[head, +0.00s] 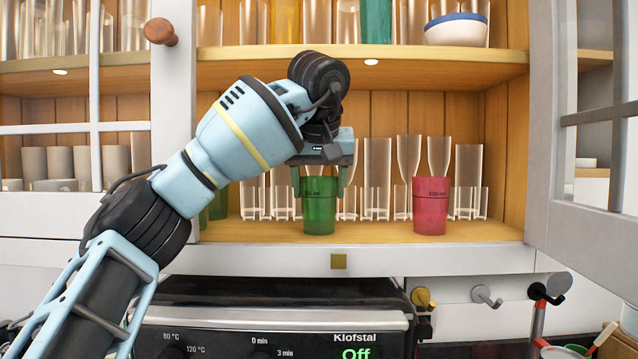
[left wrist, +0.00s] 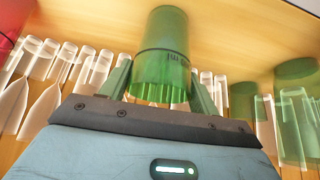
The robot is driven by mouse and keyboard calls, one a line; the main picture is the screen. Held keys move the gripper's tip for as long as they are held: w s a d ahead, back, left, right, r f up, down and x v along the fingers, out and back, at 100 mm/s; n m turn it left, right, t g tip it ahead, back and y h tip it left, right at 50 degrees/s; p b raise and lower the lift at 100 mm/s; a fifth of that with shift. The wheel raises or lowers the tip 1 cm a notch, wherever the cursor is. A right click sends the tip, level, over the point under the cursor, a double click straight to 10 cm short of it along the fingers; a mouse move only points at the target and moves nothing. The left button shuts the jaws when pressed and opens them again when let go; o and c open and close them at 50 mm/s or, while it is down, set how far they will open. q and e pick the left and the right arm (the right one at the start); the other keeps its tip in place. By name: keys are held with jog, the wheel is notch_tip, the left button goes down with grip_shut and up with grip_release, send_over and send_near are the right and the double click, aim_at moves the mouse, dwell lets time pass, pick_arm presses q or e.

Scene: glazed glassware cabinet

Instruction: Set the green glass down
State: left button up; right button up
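The green glass (head: 319,212) is upright at the front of the lower shelf, its base at shelf level. I cannot tell whether a small gap is left under it. My left gripper (head: 320,178) comes down over it from above, with one finger on each side, close against its upper walls. In the left wrist view the green glass (left wrist: 161,50) sits between the fingers of my left gripper (left wrist: 160,82). A red glass (head: 432,206) stands to its right on the same shelf. My right gripper is not in view.
Clear glasses (head: 378,180) stand in rows behind on the lower shelf (head: 375,232). More green glass (head: 219,203) stands to the left, partly behind my arm. The upper shelf (head: 430,68) holds glasses and a bowl (head: 456,30). Open cabinet doors flank both sides.

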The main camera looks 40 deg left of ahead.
pick_arm(q)
jog(key=o, duration=0.3)
jog(key=shift+s+d+r, duration=0.15)
jog(key=shift+r, duration=0.4)
jog(key=v, duration=1.1)
jog(key=shift+s+d, duration=0.1)
